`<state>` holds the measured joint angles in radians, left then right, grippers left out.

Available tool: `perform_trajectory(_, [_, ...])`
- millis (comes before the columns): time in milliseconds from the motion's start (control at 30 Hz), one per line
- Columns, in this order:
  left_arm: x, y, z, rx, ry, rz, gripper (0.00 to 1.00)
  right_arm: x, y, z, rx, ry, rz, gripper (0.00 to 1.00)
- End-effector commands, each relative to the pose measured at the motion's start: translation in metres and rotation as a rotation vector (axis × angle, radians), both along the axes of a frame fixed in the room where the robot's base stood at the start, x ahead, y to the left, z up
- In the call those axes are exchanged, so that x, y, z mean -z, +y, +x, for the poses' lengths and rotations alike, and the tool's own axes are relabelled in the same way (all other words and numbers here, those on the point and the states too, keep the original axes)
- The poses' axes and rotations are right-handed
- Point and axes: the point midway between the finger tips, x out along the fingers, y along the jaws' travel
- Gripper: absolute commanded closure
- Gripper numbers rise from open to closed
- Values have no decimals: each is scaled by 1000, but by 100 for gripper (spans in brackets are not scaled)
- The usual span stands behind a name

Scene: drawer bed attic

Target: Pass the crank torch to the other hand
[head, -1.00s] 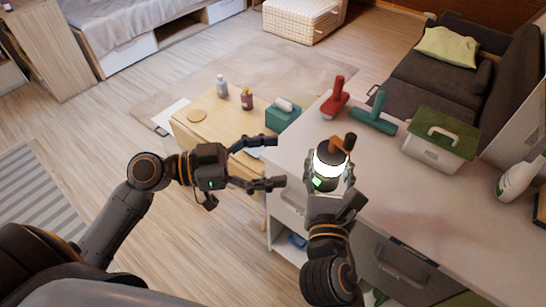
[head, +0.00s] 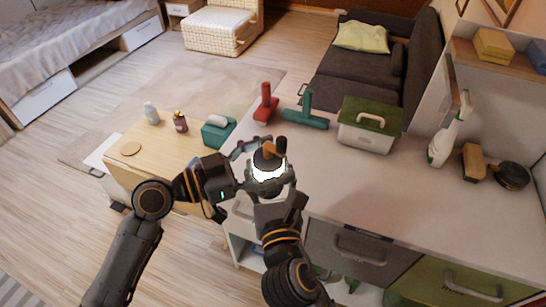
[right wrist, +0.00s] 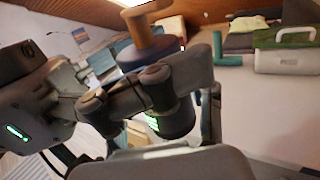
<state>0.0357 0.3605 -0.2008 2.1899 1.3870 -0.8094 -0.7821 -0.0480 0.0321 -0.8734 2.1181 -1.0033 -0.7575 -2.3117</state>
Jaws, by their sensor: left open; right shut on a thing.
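The crank torch (head: 268,167) is upright, with a dark cap, a glowing white band and an orange-brown crank on top. My right gripper (head: 271,184) is shut on its lower body from below, above the near left end of the white counter. My left gripper (head: 258,166) comes in from the left, open, with its fingers on either side of the torch. In the right wrist view the torch's dark lower body (right wrist: 178,117) shows behind a left finger. Whether the left fingers touch it I cannot tell.
The white counter (head: 400,205) holds a red tool (head: 265,104), a teal tool (head: 305,112), a green-lidded box (head: 368,124) and a spray bottle (head: 450,132). A low wooden table (head: 150,160) with a teal tissue box (head: 218,131) stands left. The counter's middle is clear.

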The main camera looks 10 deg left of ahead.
Motion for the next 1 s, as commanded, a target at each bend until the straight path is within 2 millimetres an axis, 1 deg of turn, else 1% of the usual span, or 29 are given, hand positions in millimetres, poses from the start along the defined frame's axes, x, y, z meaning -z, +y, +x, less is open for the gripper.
perform_trajectory(233, [0,-1,0,0,0,1,19,-1,0,0,0,-1,0,84])
perform_trajectory(267, [0,-1,0,0,0,1,24,-1,0,0,0,-1,0,84])
perform_trajectory(300, [0,-1,0,0,0,1,32,-1,0,0,0,-1,0,84])
perform_trajectory(367, [0,-1,0,0,0,1,44,-1,0,0,0,-1,0,84])
perform_trajectory(400, [0,0,0,0,0,1,52,-1,0,0,0,-1,0,84])
perform_trajectory(467, [0,-1,0,0,1,0,64,-1,0,0,0,-1,1,84])
perform_trajectory(500, [0,-1,0,2,1,0,72,-1,0,0,-1,-1,1,84])
perform_trajectory(567, [0,-1,-1,4,2,0,84,-1,0,0,-1,-1,1,84])
perform_trajectory(600, [0,-2,-1,5,2,0,85,-1,0,0,-1,-1,0,84])
perform_trajectory(633, [0,-2,-1,6,2,-1,85,-1,1,0,-1,-1,1,42])
perform_trajectory(733, [0,-2,-1,6,2,-1,85,0,1,0,-2,-1,1,21])
perform_trajectory(1000, [0,-1,0,2,0,-1,85,0,0,0,0,0,0,21])
